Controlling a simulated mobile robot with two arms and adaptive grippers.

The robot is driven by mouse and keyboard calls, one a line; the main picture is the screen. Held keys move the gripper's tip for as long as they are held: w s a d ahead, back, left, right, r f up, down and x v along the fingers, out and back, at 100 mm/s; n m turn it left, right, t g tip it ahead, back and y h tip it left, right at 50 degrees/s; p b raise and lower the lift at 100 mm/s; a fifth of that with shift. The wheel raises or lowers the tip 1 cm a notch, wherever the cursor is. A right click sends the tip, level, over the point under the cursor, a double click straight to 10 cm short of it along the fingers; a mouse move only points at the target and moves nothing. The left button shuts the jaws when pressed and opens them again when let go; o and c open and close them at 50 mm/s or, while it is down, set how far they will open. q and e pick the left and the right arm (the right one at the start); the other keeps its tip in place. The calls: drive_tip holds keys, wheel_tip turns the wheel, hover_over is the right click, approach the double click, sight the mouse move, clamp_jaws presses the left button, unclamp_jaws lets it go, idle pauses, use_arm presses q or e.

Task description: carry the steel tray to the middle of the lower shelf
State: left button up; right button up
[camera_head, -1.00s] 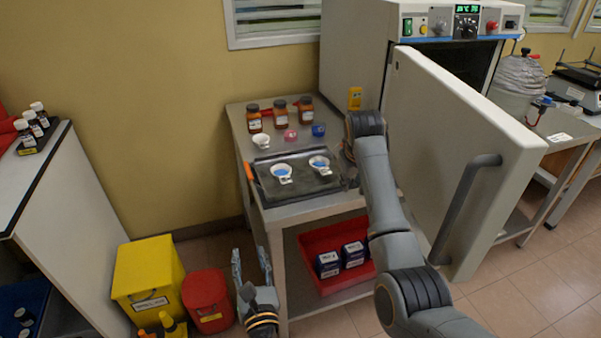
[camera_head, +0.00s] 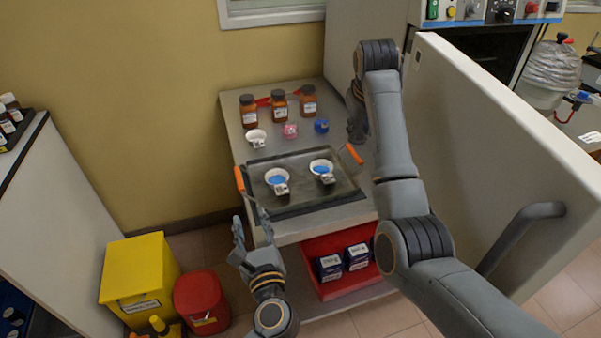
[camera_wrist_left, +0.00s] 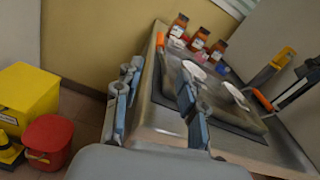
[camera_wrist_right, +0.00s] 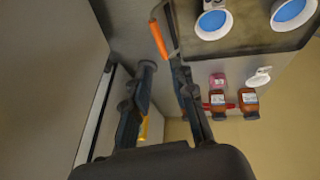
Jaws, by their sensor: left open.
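The steel tray (camera_head: 312,204) lies on the upper surface of the metal table and bears two white dishes with blue contents (camera_head: 277,177) (camera_head: 321,167). Its orange handles show at the left (camera_head: 239,180) and right (camera_head: 354,154). My left gripper (camera_head: 252,222) is open and empty, in front of the left handle and apart from it; its fingers also show in the left wrist view (camera_wrist_left: 160,86). My right gripper (camera_head: 357,125) is just beyond the right handle. In the right wrist view its fingers (camera_wrist_right: 161,68) are apart, with the handle (camera_wrist_right: 157,39) beyond their tips.
Brown bottles (camera_head: 279,105), a white bowl (camera_head: 256,138) and pink and blue items stand behind the tray. A red bin (camera_head: 320,245) with boxes occupies the table's lower level.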

use_arm(q)
approach(236, 167)
drive_tip(key=x, duration=0.5)
drive_tip(key=shift+f, duration=0.4)
use_arm(e)
drive_tip(key=x, duration=1.3)
drive_tip(key=shift+f, duration=0.25)
use_arm(q)
drive_tip(key=shift+c, duration=0.4)
use_arm(e)
drive_tip(key=shift+c, duration=0.4)
use_arm(q)
drive_tip(key=c, duration=0.3)
use_arm(e)
drive_tip(key=c, duration=0.3)
use_arm(q)
clamp_jaws()
use_arm(e)
clamp_jaws()
drive_tip(key=shift+r, duration=0.1)
